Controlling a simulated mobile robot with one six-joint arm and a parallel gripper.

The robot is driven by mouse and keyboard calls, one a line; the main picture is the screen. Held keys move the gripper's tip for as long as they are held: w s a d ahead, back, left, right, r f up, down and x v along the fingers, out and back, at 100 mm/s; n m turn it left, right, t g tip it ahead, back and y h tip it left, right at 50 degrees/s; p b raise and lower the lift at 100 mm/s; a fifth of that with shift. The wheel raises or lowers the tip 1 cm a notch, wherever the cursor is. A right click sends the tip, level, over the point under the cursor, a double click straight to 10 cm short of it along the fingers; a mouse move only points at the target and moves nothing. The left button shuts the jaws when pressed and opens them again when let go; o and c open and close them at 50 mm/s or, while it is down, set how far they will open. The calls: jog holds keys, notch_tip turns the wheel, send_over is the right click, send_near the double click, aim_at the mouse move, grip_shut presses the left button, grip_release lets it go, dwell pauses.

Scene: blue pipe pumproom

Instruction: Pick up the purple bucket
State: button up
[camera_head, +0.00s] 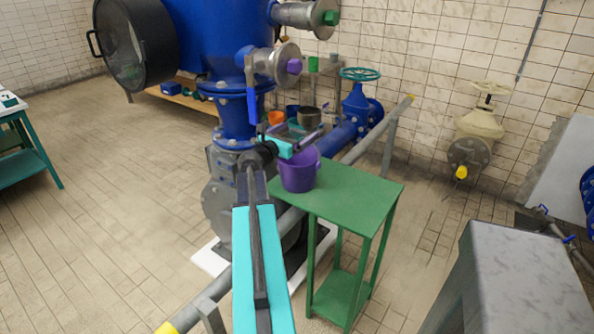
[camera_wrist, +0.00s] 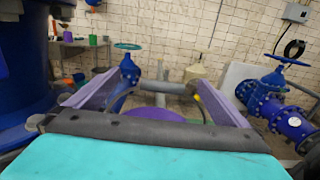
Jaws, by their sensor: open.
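The purple bucket (camera_head: 298,174) stands upright on the far left part of the green table (camera_head: 362,188). My gripper (camera_head: 302,135) is open and empty at the bucket's top, just above or beside its rim; the head view does not settle which. In the wrist view, the two spread fingers of my gripper (camera_wrist: 167,80) point forward. The purple bucket (camera_wrist: 155,115) shows low between them, mostly hidden behind the gripper's body. I cannot tell whether a finger touches the bucket.
Big blue pipework (camera_head: 237,110) stands close on the left. A grey rail (camera_head: 365,145) runs behind the green table. A shelf beyond holds an orange pot (camera_head: 276,118) and a grey pot (camera_head: 307,117). A grey-topped bench (camera_head: 525,280) is at right.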

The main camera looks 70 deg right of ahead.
jog(key=p+x, duration=0.1)
jog(key=x, duration=0.3)
jog(key=shift+s+f, duration=0.1)
dwell(0.5)
jog(key=c, duration=2)
jog(key=shift+r, duration=0.25)
jog(key=s+a+r+p, duration=0.1)
jog(key=s+a, duration=0.1)
jog(key=a, duration=0.1)
jog(key=s+a+r+p, duration=0.2)
jog(key=s+a, duration=0.1)
jog(key=a, duration=0.1)
jog(key=s+a+r+p, duration=0.1)
jog(key=s+a+p, duration=0.1)
jog(key=a, duration=0.2)
jog(key=shift+s+a+r, duration=0.1)
jog(key=shift+s+r, duration=0.15)
jog(key=shift+r, duration=0.1)
jog(key=shift+p, duration=0.65)
